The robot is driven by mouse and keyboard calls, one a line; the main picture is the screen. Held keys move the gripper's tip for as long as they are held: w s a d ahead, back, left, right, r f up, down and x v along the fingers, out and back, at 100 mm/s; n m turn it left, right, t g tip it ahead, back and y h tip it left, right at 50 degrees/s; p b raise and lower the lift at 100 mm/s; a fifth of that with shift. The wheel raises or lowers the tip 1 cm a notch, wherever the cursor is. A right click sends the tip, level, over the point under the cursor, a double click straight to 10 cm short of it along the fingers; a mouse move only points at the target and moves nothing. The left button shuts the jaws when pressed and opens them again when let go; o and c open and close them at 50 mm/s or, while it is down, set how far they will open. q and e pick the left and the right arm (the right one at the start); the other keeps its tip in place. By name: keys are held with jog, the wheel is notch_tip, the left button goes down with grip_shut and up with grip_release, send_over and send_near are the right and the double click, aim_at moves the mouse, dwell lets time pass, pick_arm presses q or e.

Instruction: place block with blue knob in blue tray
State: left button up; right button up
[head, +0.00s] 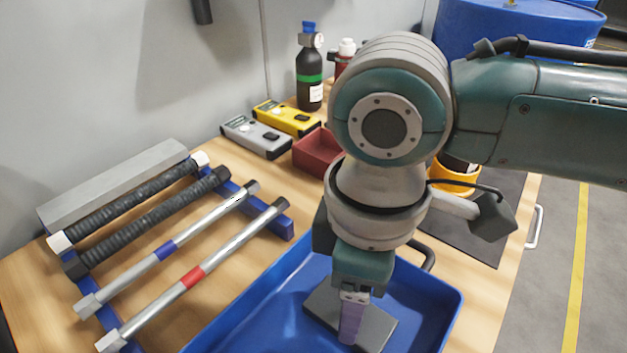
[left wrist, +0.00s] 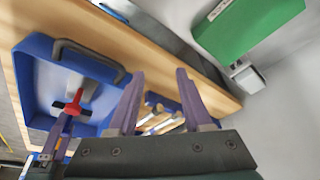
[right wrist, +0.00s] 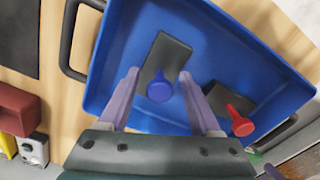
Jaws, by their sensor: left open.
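The blue tray (head: 260,305) lies on the wooden table in the head view, and it fills the right wrist view (right wrist: 110,75). A flat dark block (right wrist: 172,52) with a blue knob (right wrist: 159,90) lies in the tray. Its dark plate (head: 322,305) also shows under my right gripper (head: 352,335) in the head view. In the right wrist view my right gripper (right wrist: 158,82) is open, its fingers apart on either side of the knob with gaps. My left gripper (left wrist: 156,80) is open and empty in its wrist view, outside the head view.
A second dark block with a red knob (right wrist: 240,121) is in the tray. Several bars and handles (head: 190,275) lie on blue racks at the left. A red bin (head: 312,150), yellow and grey devices (head: 255,137) and a dark bottle (head: 310,75) stand behind the tray.

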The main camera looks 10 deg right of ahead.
notch_tip(320, 180, up, 11)
jog(key=shift+r+p, duration=0.1)
jog(key=shift+p, duration=1.05)
jog(key=s+a+f+m+t+y, duration=0.2)
jog(key=s+a+m+y, duration=0.1)
jog(key=s+a+y, duration=0.15)
jog(key=s+d+f+m+h, duration=0.1)
jog(key=s+d+m+h, duration=0.1)
jog(key=d, duration=0.4)
jog(key=s+d+f+m+t+h, duration=0.1)
jog(key=s+d+f+m+h, duration=0.1)
jog(key=s+d+m, duration=0.3)
jog(key=shift+s+d+t, duration=0.3)
jog(key=shift+s+d, duration=0.1)
jog(key=shift+d, duration=0.85)
jog(key=shift+f, duration=0.15)
